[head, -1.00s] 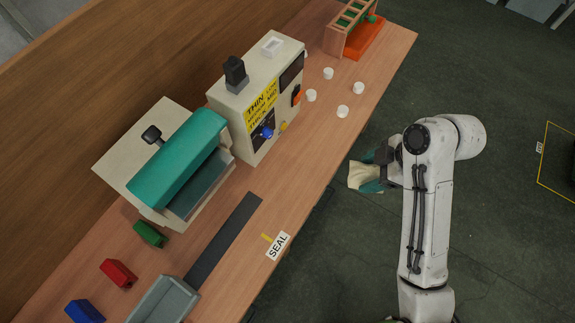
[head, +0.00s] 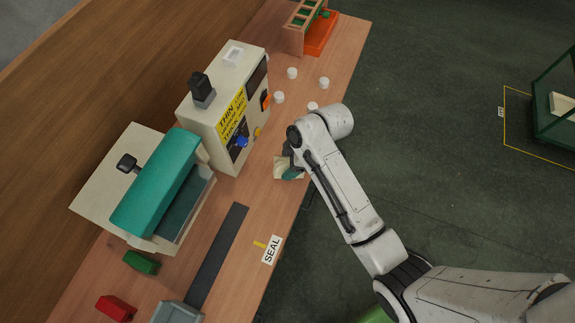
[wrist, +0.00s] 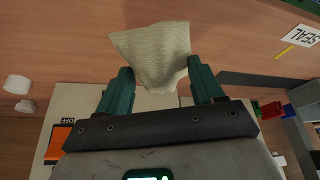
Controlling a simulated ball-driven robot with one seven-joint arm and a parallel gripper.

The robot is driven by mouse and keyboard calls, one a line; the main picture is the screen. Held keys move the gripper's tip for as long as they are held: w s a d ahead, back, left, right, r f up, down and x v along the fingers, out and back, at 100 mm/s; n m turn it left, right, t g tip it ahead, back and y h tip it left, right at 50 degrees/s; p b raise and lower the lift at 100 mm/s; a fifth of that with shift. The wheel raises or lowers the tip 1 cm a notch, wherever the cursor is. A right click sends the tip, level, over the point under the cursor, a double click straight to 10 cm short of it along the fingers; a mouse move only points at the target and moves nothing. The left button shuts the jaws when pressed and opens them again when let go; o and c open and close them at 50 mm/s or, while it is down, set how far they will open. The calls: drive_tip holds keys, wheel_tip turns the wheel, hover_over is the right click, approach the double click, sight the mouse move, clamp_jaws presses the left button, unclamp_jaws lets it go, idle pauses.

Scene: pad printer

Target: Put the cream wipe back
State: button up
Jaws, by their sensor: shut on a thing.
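My gripper (head: 293,172) is shut on the cream wipe (head: 281,163), over the bench's front edge beside the beige machine with the yellow label. In the wrist view the wipe (wrist: 150,52) is a crumpled, textured cloth. It spans between the two green fingers of my gripper (wrist: 160,82) and sticks out past their tips. The bench top is behind it. I cannot tell whether the wipe touches the bench. My arm hides part of the gripper in the head view.
The beige machine (head: 225,115) and the teal-hooded machine (head: 155,185) stand on the bench (head: 240,255). Several white caps (head: 292,73) lie behind my gripper. A SEAL label (head: 271,250) is at the front edge. A green-framed bin (head: 545,125) with something cream inside stands right on the floor.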

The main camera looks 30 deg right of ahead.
sight(287, 168)
drive_tip(key=shift+w+a+f, duration=0.1)
drive_tip(key=shift+f, duration=0.85)
drive_tip(key=shift+w+a+f, duration=0.1)
drive_tip(key=shift+f, duration=0.8)
drive_tip(key=shift+f, duration=0.1)
drive_tip(key=o, duration=1)
drive_tip(key=v, duration=1.2)
drive_tip(key=shift+p, duration=0.35)
drive_tip(key=s+d+m+h, duration=0.2)
drive_tip(key=s+m, duration=0.4)
drive_tip(key=s, duration=0.4)
drive_tip(key=s+d+f+m+g+h, duration=0.1)
drive_tip(key=s+m+h, duration=0.1)
drive_tip(key=s+m, duration=0.4)
drive_tip(key=s, duration=0.4)
drive_tip(key=shift+s+d+g, duration=0.2)
drive_tip(key=shift+d+g, duration=0.1)
drive_tip(key=shift+d, duration=0.1)
